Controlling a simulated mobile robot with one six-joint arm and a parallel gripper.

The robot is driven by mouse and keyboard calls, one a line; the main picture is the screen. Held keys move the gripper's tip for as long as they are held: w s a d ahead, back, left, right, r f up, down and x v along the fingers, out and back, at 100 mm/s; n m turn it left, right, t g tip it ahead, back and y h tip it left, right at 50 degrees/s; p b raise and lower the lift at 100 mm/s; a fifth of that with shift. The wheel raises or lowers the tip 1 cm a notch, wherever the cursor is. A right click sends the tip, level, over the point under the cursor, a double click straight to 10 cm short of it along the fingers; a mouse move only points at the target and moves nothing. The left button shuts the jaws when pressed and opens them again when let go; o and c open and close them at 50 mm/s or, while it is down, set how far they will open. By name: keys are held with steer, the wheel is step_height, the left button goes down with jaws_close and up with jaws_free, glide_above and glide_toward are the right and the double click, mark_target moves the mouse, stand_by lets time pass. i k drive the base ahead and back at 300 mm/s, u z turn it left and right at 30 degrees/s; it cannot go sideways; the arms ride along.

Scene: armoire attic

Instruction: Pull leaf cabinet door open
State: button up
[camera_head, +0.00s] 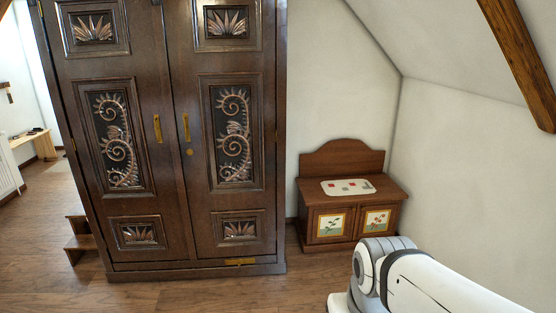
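A tall dark brown wooden armoire (177,210) stands at the left centre. Its left door (85,150) and right door (222,150) both look shut, with carved leaf and scroll panels. Gold handles (157,128) and (186,127) sit on either side of the middle seam, with a small round gold piece (189,152) under the right handle. My white and grey arm (440,285) shows at the lower right, apart from the armoire. My gripper is not in view.
A low wooden chest (316,188) with two painted front panels stands right of the armoire against the wall. A small step (80,243) stands at the armoire's left side. A bench (28,140) is at the far left. Wooden floor (225,295) in front is clear.

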mark_target(331, 224)
steer(key=i, duration=1.55)
steer(key=z, duration=0.35)
steer(key=i, duration=1.9)
steer(key=z, duration=0.2)
